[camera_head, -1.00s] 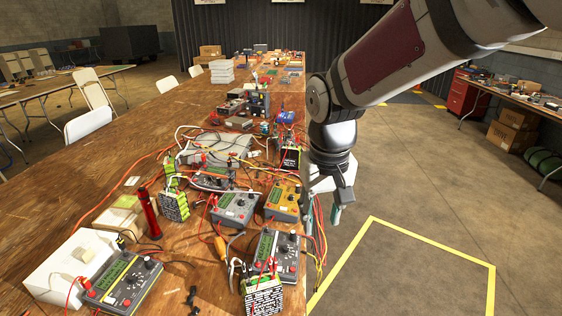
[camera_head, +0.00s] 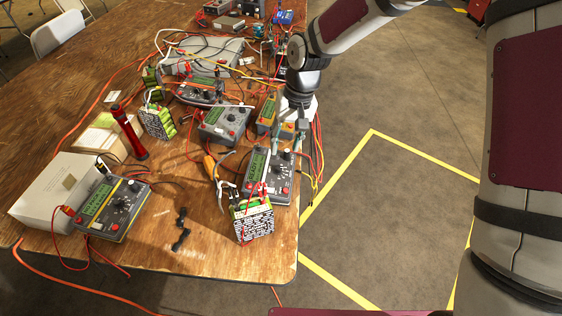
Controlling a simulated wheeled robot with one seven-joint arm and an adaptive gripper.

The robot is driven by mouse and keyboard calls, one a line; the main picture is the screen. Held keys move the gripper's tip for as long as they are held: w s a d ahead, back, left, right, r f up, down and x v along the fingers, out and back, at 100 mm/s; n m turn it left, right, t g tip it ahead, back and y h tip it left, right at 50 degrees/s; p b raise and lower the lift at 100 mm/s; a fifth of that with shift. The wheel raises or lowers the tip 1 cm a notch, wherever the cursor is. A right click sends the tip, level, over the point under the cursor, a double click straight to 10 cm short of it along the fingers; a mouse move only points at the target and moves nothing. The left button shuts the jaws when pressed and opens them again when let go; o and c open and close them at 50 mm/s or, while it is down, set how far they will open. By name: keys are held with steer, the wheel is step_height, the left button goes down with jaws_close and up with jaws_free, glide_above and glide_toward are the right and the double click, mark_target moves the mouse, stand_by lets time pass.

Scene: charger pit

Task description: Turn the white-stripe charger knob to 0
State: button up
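Several grey battery chargers with green displays and knobs lie on the wooden table. The front-right charger (camera_head: 268,174) has dark knobs near its upper right. A front-left charger (camera_head: 112,208) has a yellow stripe. I cannot tell for certain which one bears the white stripe, or read any knob setting. My gripper (camera_head: 291,134) points down at the table's right edge, just beyond the front-right charger and partly hiding the orange one. Its fingers look apart, with nothing visible between them.
A green battery pack (camera_head: 252,219) stands against the front-right charger's near side. Red and yellow wires (camera_head: 317,165) hang off the table's right edge beside my gripper. The floor (camera_head: 400,225) at right is clear.

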mark_target(279, 167)
steer(key=f, duration=0.2)
steer(key=a+f, duration=0.1)
steer(key=f, duration=0.5)
steer(key=shift+s+a, duration=0.15)
steer(key=shift+a, duration=0.05)
jaws_close()
